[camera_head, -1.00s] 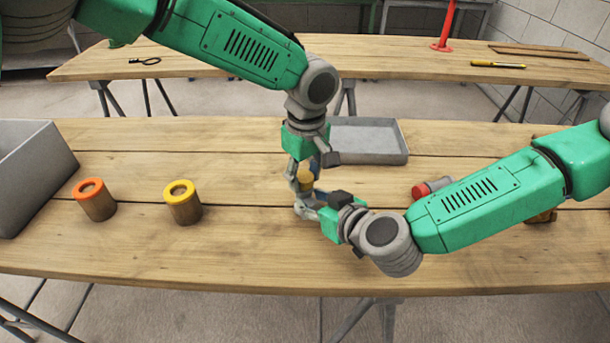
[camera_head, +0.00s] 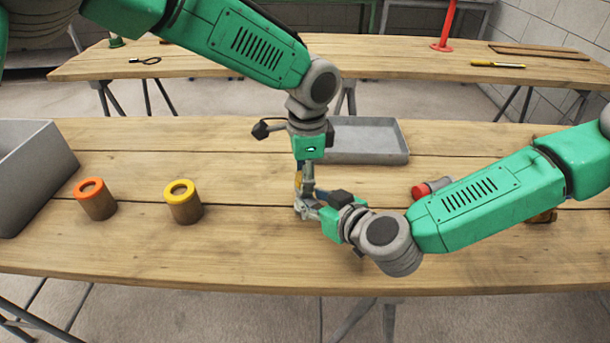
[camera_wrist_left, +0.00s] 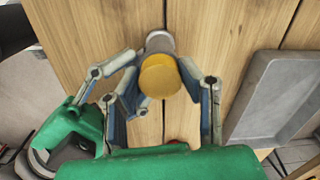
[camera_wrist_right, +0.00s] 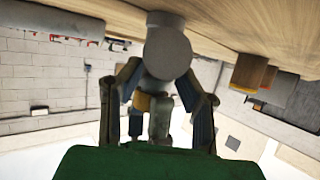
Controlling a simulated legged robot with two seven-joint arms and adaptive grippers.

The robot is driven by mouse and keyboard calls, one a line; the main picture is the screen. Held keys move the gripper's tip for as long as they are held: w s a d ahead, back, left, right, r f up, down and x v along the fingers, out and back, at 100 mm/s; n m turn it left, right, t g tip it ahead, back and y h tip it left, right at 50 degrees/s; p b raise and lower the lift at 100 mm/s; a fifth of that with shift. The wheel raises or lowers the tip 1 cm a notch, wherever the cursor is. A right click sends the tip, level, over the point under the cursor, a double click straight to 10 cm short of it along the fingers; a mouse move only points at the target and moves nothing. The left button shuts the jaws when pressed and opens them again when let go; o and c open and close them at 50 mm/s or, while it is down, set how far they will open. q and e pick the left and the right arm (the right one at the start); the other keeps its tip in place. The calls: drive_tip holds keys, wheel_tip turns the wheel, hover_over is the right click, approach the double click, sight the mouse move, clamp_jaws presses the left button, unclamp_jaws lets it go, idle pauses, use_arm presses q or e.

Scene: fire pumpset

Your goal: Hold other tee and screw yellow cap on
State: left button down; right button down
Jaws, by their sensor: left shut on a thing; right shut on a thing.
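The yellow cap (camera_wrist_left: 160,76) sits between the fingers of my left gripper (camera_wrist_left: 162,88), over the end of a grey tee (camera_wrist_left: 159,40). My left gripper points down from above and is shut on the cap. In the head view the cap (camera_head: 298,180) is mostly hidden by the left fingers. My right gripper (camera_wrist_right: 160,82) comes in low from the right and is shut on the grey tee (camera_wrist_right: 167,50), just above the table. I cannot tell how far the cap is threaded onto the tee.
Orange-topped (camera_head: 95,199) and yellow-topped (camera_head: 183,202) brown cylinders stand at left, beside a grey bin (camera_head: 35,175). A shallow grey tray (camera_head: 368,141) lies behind the grippers. A red-capped grey fitting (camera_head: 430,187) lies behind my right forearm. The table's front left is clear.

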use_arm(q)
drive_tip(key=m, duration=0.7)
drive_tip(key=shift+d, duration=0.15)
use_arm(e)
drive_tip(key=shift+s+f, duration=0.25)
drive_tip(key=shift+f, duration=0.15)
use_arm(q)
drive_tip(key=c, duration=1)
unclamp_jaws()
wheel_tip(320, 180, up, 12)
drive_tip(key=shift+s+d, duration=0.2)
drive_tip(key=shift+d, duration=0.1)
use_arm(e)
drive_tip(key=c, duration=1)
unclamp_jaws()
drive_tip(key=shift+c, duration=0.2)
use_arm(q)
drive_tip(key=shift+w+f, duration=0.15)
use_arm(e)
drive_tip(key=shift+w, duration=0.25)
drive_tip(key=shift+r, duration=0.15)
